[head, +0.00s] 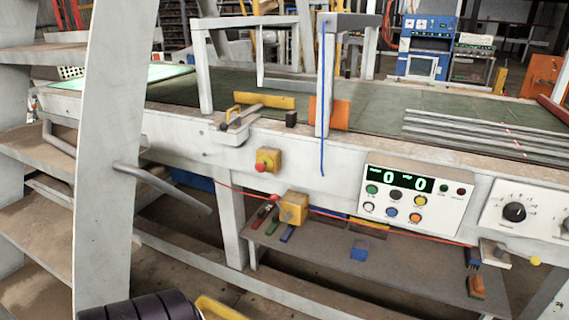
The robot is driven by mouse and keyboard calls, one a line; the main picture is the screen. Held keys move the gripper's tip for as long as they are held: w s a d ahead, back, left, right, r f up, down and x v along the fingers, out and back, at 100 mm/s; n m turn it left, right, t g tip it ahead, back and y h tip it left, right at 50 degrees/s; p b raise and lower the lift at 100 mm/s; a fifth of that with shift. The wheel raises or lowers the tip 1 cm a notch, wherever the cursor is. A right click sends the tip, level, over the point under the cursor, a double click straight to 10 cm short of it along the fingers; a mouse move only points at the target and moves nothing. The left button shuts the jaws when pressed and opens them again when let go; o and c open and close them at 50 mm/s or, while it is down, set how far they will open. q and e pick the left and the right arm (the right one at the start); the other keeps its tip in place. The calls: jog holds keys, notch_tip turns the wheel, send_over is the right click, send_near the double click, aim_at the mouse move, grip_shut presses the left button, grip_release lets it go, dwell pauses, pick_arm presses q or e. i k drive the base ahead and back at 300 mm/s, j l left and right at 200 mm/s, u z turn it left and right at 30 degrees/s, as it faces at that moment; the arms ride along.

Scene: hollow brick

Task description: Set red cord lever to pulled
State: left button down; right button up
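A thin red cord (350,216) runs along the front of the workbench, below its apron. It slopes down from the left bench leg toward the right end. A yellow box (293,208) sits on the cord's line, above the lower shelf. A dark and red handle-like piece (264,211) shows just left of this box. I cannot tell whether it is the lever or a loose tool, nor whether the lever is pulled. Neither of my grippers shows in the head view.
A grey shelf rack (105,150) stands close on the left. A yellow box with a red button (267,161), a control panel (415,200) with green digits and a black knob (514,212) are on the bench front. A black ribbed object (140,307) is at the bottom edge.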

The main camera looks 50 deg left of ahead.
aim_at(275, 197)
jog(key=u, duration=1.8)
jog(key=i+j+u, duration=0.2)
jog(key=u, duration=0.2)
jog(key=i+j+u, duration=0.2)
jog(key=u, duration=0.2)
